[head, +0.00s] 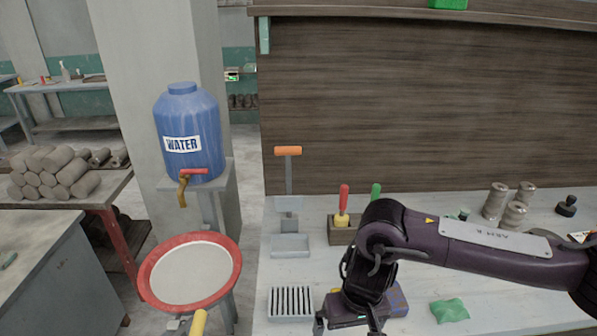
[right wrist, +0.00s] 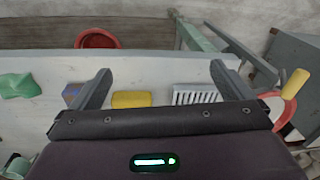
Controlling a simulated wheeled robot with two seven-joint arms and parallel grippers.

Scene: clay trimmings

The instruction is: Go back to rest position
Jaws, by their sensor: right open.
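My right gripper (head: 348,325) hangs over the front part of the pale workbench (head: 490,285), its arm reaching in from the right. In the right wrist view its two fingers (right wrist: 165,85) are wide apart with nothing between them. A yellow block (right wrist: 131,99) lies on the bench below, in the gap between the fingers as seen from there. A slotted grey tray (head: 290,302) is to the left of the gripper in the head view. A green lump (head: 450,310) and a blue-purple block (head: 396,300) are to its right. My left gripper is not in view.
A red-rimmed basin (head: 236,265) stands left of the bench, a yellow handle (head: 198,323) in front of it. Behind are a blue water barrel (head: 190,125), a tool holder (head: 342,233) and grey cylinders (head: 496,200). A dark wooden panel (head: 420,100) closes off the back.

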